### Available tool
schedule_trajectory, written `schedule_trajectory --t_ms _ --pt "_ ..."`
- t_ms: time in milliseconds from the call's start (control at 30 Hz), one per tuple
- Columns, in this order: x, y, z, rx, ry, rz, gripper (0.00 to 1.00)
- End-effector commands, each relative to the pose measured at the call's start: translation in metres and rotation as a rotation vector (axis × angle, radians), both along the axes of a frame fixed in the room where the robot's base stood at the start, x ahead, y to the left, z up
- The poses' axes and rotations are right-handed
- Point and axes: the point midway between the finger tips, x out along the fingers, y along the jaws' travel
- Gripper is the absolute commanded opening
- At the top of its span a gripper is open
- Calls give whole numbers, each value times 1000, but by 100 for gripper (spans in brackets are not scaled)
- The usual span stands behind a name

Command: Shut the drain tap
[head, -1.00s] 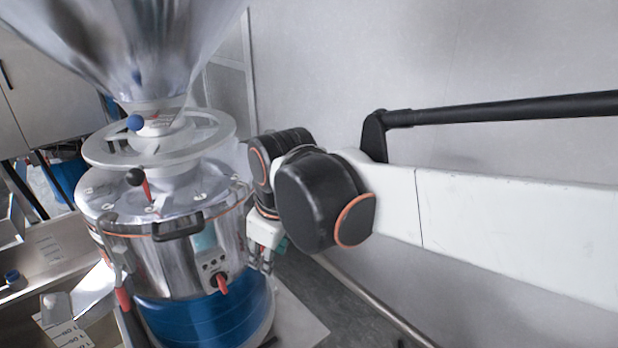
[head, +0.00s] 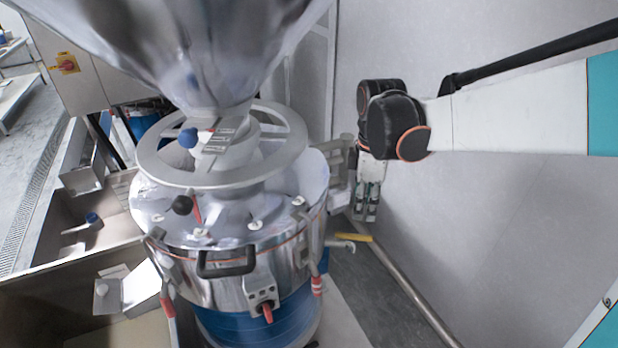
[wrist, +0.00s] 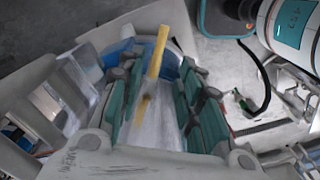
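The drain tap shows as a yellow lever (head: 355,237) over a pale pipe end, low on the right side of the grinder drum (head: 225,262). My gripper (head: 367,215) points down just above and right of the lever, apart from it in the head view. In the wrist view the yellow lever (wrist: 157,52) shows between the two green-padded fingers of my gripper (wrist: 165,95), beyond their tips. The fingers are wide apart with nothing held. The tap's body is mostly hidden.
A large metal hopper (head: 190,50) and a ring-shaped wheel (head: 160,165) stand above the drum. A pale wall (head: 480,220) and a floor-level pipe (head: 415,295) lie to the right. A steel sink (head: 60,225) is at the left.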

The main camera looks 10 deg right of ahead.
Motion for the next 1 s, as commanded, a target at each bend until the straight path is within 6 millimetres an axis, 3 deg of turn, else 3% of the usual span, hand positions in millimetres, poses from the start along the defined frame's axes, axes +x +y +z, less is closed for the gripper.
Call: schedule_trajectory --t_ms 300,500,933,967,1000 --pt "1 0 -64 0 -1 -1 33" --pt "1 0 -89 0 -1 -1 33" --pt "1 0 -98 0 -1 -1 33" --pt "1 0 -98 0 -1 -1 31" --pt "1 0 -98 0 -1 -1 22"
